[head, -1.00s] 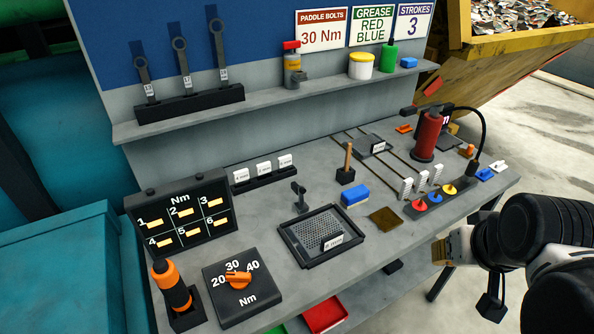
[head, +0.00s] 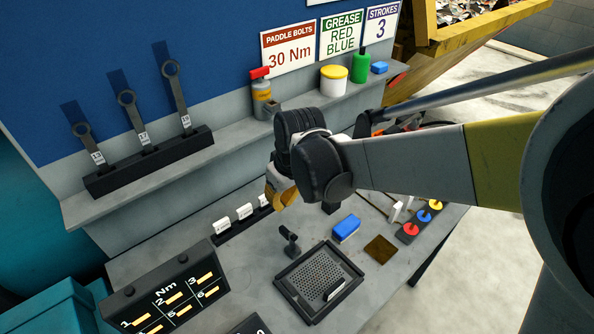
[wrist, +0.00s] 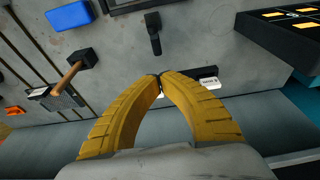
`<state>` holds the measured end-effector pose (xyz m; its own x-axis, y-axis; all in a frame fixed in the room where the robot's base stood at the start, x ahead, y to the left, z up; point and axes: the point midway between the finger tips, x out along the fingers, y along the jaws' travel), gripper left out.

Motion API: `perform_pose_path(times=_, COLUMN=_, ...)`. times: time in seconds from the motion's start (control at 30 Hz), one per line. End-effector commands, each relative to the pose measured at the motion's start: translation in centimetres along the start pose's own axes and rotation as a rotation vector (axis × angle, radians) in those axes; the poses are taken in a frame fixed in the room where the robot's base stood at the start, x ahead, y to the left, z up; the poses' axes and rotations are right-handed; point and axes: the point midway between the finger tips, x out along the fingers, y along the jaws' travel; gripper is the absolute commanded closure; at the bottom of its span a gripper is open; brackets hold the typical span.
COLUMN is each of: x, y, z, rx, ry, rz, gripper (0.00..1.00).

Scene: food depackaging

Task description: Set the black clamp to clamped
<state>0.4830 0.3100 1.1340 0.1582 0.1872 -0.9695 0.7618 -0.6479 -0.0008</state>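The black clamp (head: 289,240) stands on the grey bench at the back left corner of a black-framed tray with a perforated plate (head: 345,300). It shows as a small upright black post with a lever on top. In the wrist view the clamp (wrist: 154,34) is at the top middle, ahead of my fingertips and apart from them. My gripper (head: 277,196) hangs above the back of the bench, behind the clamp in the head view. In the wrist view its yellow fingers (wrist: 161,75) meet at the tips with nothing visible between them.
White cards in a black holder (head: 242,217) stand left of my gripper. A blue block (head: 346,228), a brown square plate (head: 380,249) and coloured knobs (head: 423,217) lie to the right. A wooden-handled tool (wrist: 68,76) stands in a black block. The shelf (head: 230,132) runs behind.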

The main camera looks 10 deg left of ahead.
Motion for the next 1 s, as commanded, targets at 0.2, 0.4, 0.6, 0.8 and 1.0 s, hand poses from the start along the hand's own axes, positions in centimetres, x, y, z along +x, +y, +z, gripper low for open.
perform_pose_path(times=0.2, x=0.1, y=0.1, z=0.0, rx=0.001, ry=0.001, rz=0.001, gripper=1.00)
perform_pose_path(times=0.4, x=2.0, y=0.1, z=0.0, rx=0.001, ry=0.001, rz=0.001, gripper=1.00)
perform_pose_path(times=0.6, x=6.2, y=0.1, z=0.0, rx=0.000, ry=0.001, rz=0.001, gripper=1.00)
perform_pose_path(times=0.8, x=10.4, y=0.1, z=0.0, rx=0.001, ry=0.001, rz=0.001, gripper=1.00)
perform_pose_path(times=1.0, x=9.0, y=0.1, z=2.9, rx=0.003, ry=0.001, rz=0.001, gripper=1.00)
